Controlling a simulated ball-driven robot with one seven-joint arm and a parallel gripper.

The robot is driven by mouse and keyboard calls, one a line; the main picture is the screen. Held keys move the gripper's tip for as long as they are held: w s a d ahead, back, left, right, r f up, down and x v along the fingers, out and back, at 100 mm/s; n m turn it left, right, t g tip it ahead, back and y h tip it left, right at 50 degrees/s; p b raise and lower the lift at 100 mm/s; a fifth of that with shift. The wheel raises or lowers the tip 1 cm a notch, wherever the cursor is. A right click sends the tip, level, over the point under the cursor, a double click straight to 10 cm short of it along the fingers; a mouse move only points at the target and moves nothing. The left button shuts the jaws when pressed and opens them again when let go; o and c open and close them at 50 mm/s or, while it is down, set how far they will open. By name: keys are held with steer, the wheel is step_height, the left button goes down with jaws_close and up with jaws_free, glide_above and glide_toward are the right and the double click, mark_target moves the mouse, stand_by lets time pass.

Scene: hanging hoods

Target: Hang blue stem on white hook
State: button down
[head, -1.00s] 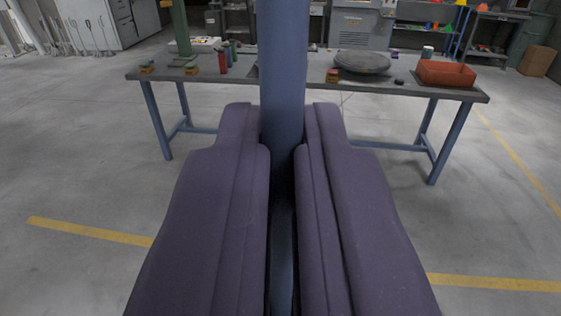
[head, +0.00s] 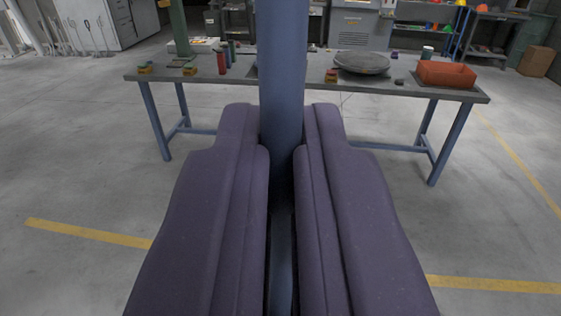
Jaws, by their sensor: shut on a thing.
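My gripper (head: 283,140) is shut on the blue stem (head: 284,60), a thick upright blue tube, in the middle of the head view. The purple fingers press on it from left and right. The stem runs up past the top edge of the picture, and a thinner part of it shows below between the fingers. Its upper end is out of view. I cannot make out a white hook in this view.
A grey workbench (head: 220,85) with blue legs stands ahead across the floor. It bears a red bin (head: 446,74), a round grey plate (head: 361,63), a green post (head: 179,28) and small items. The concrete floor between is clear, with yellow lines.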

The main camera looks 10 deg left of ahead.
steer(key=shift+f+b, duration=1.05)
steer(key=shift+b, duration=0.4)
stand_by(0.4)
steer(key=c, duration=1.1)
jaws_free()
steer(key=shift+f, duration=0.1)
